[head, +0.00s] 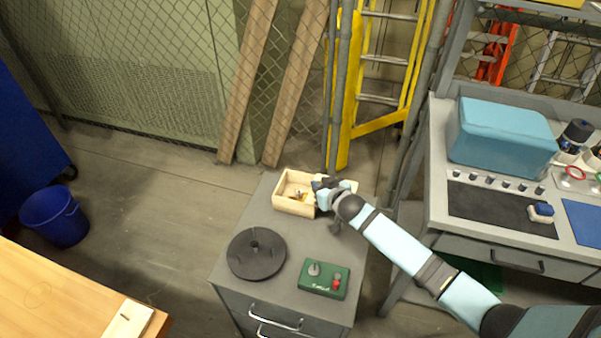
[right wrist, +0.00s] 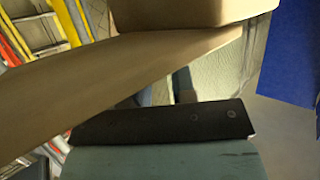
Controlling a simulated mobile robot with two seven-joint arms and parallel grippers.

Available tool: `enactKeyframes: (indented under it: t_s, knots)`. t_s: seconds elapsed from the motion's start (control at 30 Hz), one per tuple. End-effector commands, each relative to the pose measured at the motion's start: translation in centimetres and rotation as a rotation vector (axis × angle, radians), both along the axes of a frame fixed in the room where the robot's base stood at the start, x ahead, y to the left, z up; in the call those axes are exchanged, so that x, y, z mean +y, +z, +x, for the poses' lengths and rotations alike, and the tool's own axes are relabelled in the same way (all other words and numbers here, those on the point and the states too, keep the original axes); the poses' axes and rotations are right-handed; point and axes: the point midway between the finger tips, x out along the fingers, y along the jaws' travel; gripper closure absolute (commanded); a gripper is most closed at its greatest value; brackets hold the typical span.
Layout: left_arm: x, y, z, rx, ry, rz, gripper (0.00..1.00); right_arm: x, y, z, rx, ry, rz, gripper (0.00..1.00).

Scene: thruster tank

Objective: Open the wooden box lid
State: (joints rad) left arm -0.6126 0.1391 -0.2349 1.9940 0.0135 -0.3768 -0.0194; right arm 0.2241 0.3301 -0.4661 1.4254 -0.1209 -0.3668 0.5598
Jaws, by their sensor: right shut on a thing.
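The wooden box (head: 285,204) stands at the back of the grey cabinet top, and its left part is uncovered, with small items visible inside. A pale wooden edge, apparently the lid (head: 352,184), shows at the right of the box, partly hidden by my right gripper (head: 322,186). That gripper is at the box's right side and is shut on the lid. In the right wrist view a broad wooden panel (right wrist: 90,85) crosses in front of the dark finger (right wrist: 160,122), with another wooden part (right wrist: 190,14) above it. My left gripper is not in view.
A black disc (head: 256,254) and a green control box (head: 325,279) with a red button sit nearer on the cabinet top. A workbench with a blue case (head: 500,135) stands at right. Metal posts (head: 338,90) and a yellow ladder (head: 375,128) rise close behind the box.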

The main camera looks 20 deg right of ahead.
Motion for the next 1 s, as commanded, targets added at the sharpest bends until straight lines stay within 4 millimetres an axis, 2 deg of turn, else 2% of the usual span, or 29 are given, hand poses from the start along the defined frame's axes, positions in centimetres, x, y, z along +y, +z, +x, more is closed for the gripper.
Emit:
enactKeyframes:
  t_s: [0.13,0.43,0.47,0.53,0.87,1.0]
  knots:
    - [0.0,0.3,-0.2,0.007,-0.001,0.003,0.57,-1.2,0.1,-0.9,0.001,0.0,0.0,1.0]
    - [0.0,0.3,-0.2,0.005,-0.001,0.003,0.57,-1.2,0.0,-0.9,-0.001,0.001,0.001,1.0]
    - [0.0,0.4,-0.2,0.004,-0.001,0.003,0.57,-1.2,0.0,-0.9,-0.001,0.001,0.001,0.69]
    - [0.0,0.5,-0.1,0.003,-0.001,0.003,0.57,-1.2,0.0,-0.9,-0.001,0.001,0.001,0.53]
    - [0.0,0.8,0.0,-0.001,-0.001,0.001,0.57,-1.2,0.1,-1.0,-0.001,0.001,0.001,0.52]
    - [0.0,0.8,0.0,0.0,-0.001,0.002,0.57,-1.5,0.6,-2.5,0.0,0.001,0.0,0.52]
